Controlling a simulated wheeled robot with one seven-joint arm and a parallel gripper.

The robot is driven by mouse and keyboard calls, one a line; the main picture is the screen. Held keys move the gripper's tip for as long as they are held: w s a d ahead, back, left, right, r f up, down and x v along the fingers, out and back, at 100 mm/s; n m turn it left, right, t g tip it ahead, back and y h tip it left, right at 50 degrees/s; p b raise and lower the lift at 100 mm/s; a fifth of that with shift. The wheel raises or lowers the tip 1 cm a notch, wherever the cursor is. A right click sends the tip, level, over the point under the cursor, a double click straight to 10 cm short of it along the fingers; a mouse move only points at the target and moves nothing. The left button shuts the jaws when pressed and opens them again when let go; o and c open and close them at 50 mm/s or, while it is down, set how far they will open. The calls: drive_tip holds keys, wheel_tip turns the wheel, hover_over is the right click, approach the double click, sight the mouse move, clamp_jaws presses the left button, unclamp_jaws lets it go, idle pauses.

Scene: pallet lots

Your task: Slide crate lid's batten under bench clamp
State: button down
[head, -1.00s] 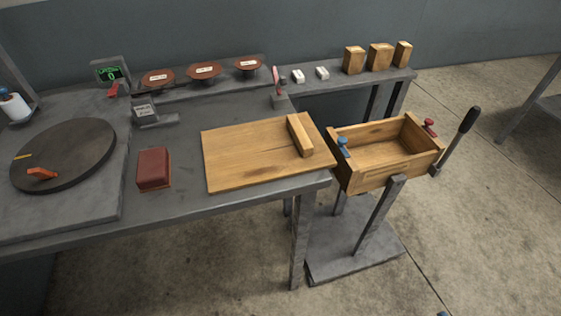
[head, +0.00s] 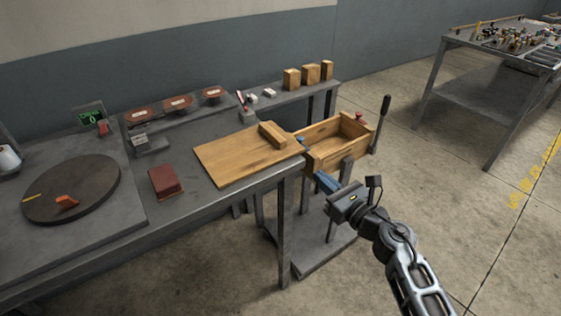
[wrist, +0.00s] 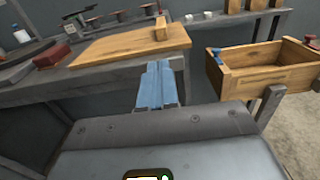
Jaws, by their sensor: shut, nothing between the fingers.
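The crate lid (head: 225,163) is a flat wooden board lying on the grey bench, close to its front right corner. Its batten (head: 272,136) is a short wooden bar on top near the right edge; lid (wrist: 115,46) and batten (wrist: 160,29) also show in the wrist view. A small clamp with a red handle (head: 241,100), seemingly the bench clamp, stands behind the lid, apart from the batten.
The open wooden crate (head: 329,160) sits on a stand right of the bench, with a black-handled lever beside it. A dark red box (head: 165,182) and a round turntable (head: 95,191) are left of the lid. Floor to the right is clear up to another table.

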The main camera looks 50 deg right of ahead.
drive_tip(key=p, duration=0.2)
approach(283, 144)
drive_tip(key=x, duration=0.5)
drive_tip(key=shift+w, duration=0.1)
drive_tip(key=shift+x, duration=0.85)
drive_tip(key=shift+x, duration=1.15)
drive_tip(key=shift+f, duration=0.1)
